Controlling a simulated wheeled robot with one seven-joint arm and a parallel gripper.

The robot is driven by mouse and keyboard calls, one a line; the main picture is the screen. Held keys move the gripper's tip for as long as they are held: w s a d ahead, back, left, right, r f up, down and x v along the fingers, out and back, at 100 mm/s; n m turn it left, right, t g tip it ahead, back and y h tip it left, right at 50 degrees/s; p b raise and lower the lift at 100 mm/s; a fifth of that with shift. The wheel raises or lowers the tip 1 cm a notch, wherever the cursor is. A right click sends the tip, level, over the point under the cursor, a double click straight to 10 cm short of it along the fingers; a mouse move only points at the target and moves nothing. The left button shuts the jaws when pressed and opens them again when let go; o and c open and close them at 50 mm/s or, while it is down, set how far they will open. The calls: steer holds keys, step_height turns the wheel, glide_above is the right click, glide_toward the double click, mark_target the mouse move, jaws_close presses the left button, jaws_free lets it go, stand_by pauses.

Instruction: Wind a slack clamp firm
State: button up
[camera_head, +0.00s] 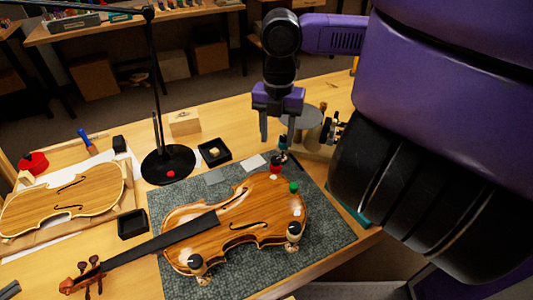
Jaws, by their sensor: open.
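The violin (240,212) lies on a grey-green mat (325,238), its neck toward the lower left. Small clamps sit around its edge: a dark-topped one with red (275,163) at the upper edge, a green-topped one (293,188) at the right, a pale one with a dark top (294,231) at the lower right, and a black-knobbed one (195,262) at the lower left. I cannot tell which is slack. My gripper (277,140) points down beyond the upper edge, its two grey fingers apart and nothing seen between them. It appears above and behind the red clamp; contact is unclear.
A lamp with a round black base (168,164) and thin post stands left of the mat. Small black trays (132,223) (214,152) and a wooden block (185,122) lie nearby. A violin plate (60,200) lies at left. My arm hides the bench's right side.

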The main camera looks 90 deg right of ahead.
mark_target(276, 159)
step_height(276, 159, down, 7)
stand_by(0.4)
jaws_close()
